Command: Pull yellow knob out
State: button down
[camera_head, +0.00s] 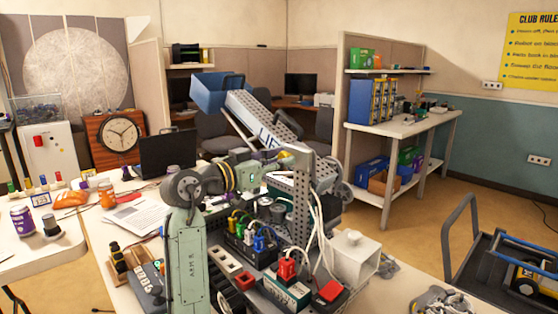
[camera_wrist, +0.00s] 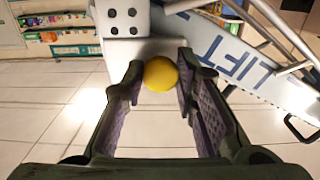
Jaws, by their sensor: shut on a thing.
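The round yellow knob (camera_wrist: 160,74) sits between the two fingertips of my gripper (camera_wrist: 159,82) in the wrist view. My gripper is shut on it. Beyond the knob is a pale grey block (camera_wrist: 127,20) with dark holes, beside a sloping arm marked LIFT (camera_wrist: 232,60). In the head view my gripper (camera_head: 275,158) reaches right to the upper part of the metal mechanism, just under the lower end of the LIFT arm (camera_head: 258,118). Only a small bit of yellow shows there, and the fingers partly hide the knob.
A blue bin (camera_head: 215,92) tops the raised LIFT arm. Below my gripper are cables, a red plug (camera_head: 287,270) and a white box (camera_head: 354,258) beside the perforated upright (camera_head: 301,205).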

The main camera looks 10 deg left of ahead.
jog(key=shift+b+v, duration=0.5)
jog(key=shift+v, duration=0.7)
jog(key=shift+a, duration=0.1)
jog(key=c, duration=1.7)
grip_release()
jog(key=shift+o, duration=0.8)
jog(key=shift+s+a, duration=0.1)
jog(key=shift+s, duration=0.05)
jog(key=o, duration=0.3)
